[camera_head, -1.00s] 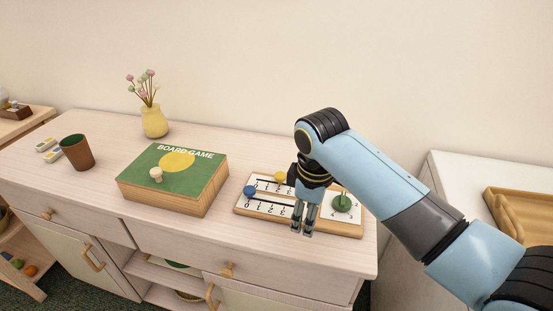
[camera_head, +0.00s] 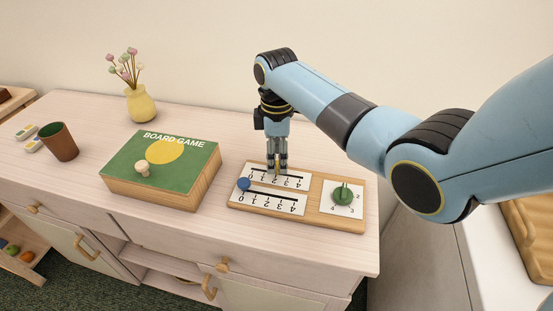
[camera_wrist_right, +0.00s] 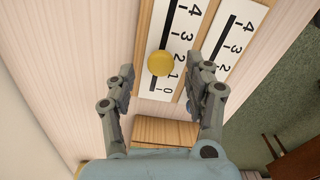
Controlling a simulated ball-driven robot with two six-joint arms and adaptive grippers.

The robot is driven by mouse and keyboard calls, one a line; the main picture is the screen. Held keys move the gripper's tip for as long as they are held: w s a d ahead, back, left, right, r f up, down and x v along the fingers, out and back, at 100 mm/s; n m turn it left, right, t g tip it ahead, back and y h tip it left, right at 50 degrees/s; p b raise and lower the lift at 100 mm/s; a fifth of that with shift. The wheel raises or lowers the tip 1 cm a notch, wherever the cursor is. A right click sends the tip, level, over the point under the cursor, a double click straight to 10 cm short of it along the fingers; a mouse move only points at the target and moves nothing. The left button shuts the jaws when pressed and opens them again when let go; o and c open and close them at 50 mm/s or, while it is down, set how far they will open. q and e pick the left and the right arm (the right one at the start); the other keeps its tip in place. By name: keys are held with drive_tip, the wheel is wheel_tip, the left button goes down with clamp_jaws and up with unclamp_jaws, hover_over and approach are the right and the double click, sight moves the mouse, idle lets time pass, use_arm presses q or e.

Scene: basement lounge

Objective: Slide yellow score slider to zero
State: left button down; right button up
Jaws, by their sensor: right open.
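The score board (camera_head: 310,217) lies on the cabinet top, with two slider tracks and a round green dial (camera_head: 343,195). The yellow slider (camera_wrist_right: 160,63) shows in the right wrist view, on its track between the 1 and 2 marks. In the head view my right gripper hides it. My right gripper (camera_head: 277,170) points down over the yellow slider's row. In the right wrist view its open fingers (camera_wrist_right: 167,76) stand on either side of the yellow slider, apart from it. The blue slider (camera_head: 243,184) is at the 0 end of the front track. My left gripper is not in view.
A green board game box (camera_head: 185,180) with a wooden pawn on top stands left of the score board. A brown cup (camera_head: 60,142) and a yellow vase (camera_head: 140,104) with flowers stand farther left. The cabinet's front strip is clear.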

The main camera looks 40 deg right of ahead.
drive_tip(key=shift+f, duration=0.8)
clamp_jaws()
